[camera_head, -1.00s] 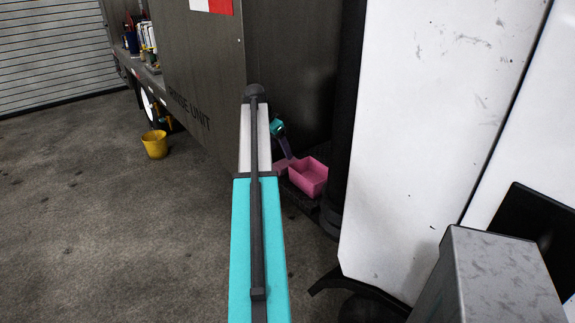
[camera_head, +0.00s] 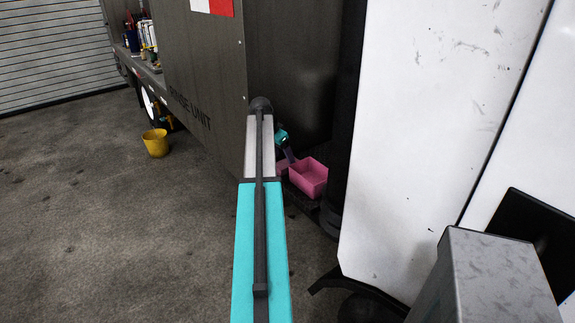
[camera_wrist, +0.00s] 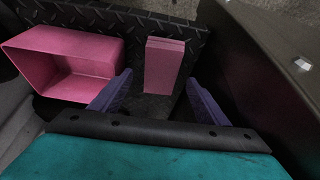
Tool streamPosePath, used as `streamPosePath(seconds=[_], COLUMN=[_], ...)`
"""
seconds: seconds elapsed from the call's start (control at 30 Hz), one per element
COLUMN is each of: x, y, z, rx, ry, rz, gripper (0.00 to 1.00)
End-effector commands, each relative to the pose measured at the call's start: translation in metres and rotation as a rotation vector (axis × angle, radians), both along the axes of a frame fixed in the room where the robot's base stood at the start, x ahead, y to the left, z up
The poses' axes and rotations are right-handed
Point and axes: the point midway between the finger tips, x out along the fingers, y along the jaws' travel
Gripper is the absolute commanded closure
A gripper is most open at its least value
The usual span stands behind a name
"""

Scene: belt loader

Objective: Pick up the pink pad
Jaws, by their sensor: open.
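The pink pad (camera_wrist: 164,65) is a small block with layered edges at its top. In the wrist view it lies on a black diamond-plate surface, ahead of my gripper. My gripper (camera_wrist: 158,85) is open, its two purple fingers apart on either side of the pad's near end. Nothing is held between them. In the head view a small part of the pad (camera_head: 282,167) shows beside the pink bin, partly hidden by my arm. My gripper (camera_head: 290,155) is small there, and its fingers are hard to make out.
An open pink bin (camera_wrist: 70,63) stands just left of the pad on the black plate (camera_wrist: 125,28). A dark panel (camera_wrist: 265,70) rises close on the right. In the head view a yellow bucket (camera_head: 155,143) stands on open floor, and a white panel (camera_head: 420,130) stands at right.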

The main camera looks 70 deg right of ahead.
Motion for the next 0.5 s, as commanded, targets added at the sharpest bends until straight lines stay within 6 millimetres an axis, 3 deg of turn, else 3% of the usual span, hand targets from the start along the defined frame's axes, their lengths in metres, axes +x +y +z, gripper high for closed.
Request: streamPosePath(seconds=[0.23, 0.5], x=[-0.005, -0.006], y=[-0.008, -0.009], z=[-0.020, -0.025], rx=[0.001, 0.001], ry=[0.000, 0.000], rz=[-0.001, -0.001], gripper=[0.31, 0.31])
